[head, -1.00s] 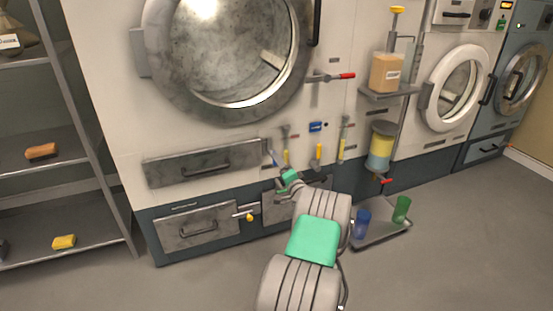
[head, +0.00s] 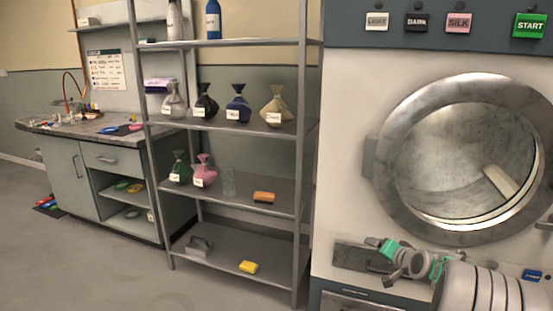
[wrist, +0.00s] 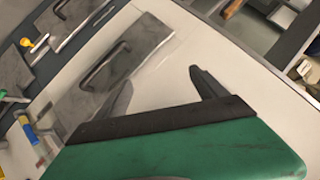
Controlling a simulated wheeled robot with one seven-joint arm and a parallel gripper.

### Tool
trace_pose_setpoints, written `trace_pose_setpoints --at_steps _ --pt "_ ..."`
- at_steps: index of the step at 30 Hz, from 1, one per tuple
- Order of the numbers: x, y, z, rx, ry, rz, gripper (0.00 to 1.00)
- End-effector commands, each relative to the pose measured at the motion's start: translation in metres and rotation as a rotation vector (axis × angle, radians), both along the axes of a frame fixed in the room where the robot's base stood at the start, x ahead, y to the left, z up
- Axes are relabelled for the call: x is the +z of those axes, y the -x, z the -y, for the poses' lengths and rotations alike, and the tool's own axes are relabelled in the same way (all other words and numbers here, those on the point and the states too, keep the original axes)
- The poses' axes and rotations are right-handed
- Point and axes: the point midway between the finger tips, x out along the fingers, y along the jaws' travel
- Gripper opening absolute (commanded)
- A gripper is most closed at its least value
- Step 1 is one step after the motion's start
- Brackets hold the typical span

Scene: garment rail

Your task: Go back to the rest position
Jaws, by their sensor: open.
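My gripper (wrist: 160,82) is open in the wrist view, with its two dark fingers apart and nothing between them. Beyond the fingers are a pale machine front (wrist: 180,65) and a grey drawer front with a dark handle (wrist: 112,68). In the head view my arm reaches in from the lower right, in front of the big washer (head: 350,150). Its green-and-grey end is close to the washer's drawer front, below the round door (head: 395,185). The fingers are too small there to make out.
A metal shelf rack (head: 240,125) stands left of the washer, holding tied bags, an orange block (head: 264,197) and a yellow block (head: 248,267). A counter (head: 60,127) with small items stands further left. The floor (head: 60,270) before it is mostly clear.

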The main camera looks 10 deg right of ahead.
Motion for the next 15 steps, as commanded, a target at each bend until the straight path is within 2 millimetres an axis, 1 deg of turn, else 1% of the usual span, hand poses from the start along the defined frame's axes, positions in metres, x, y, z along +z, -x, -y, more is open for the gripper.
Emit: trace_pose_setpoints --at_steps 1,2,3,5,6,8,9,11,12,14,15 --pt "0.047 0.002 -0.042 0.069 0.042 -0.058 0.81" --pt "0.06 0.007 -0.065 0.108 0.066 -0.102 0.81" --pt "0.078 0.016 -0.095 0.161 0.1 -0.157 0.81" --pt "0.103 0.036 -0.138 0.238 0.15 -0.242 0.81" --pt "0.12 0.053 -0.165 0.288 0.184 -0.296 0.81" --pt "0.144 0.083 -0.202 0.364 0.235 -0.377 0.81" --pt "0.16 0.106 -0.225 0.413 0.268 -0.43 0.81" --pt "0.182 0.143 -0.254 0.484 0.316 -0.506 0.81" --pt "0.194 0.169 -0.269 0.527 0.345 -0.554 0.81" --pt "0.207 0.206 -0.286 0.586 0.381 -0.619 0.81" --pt "0.213 0.227 -0.294 0.618 0.399 -0.656 0.81"
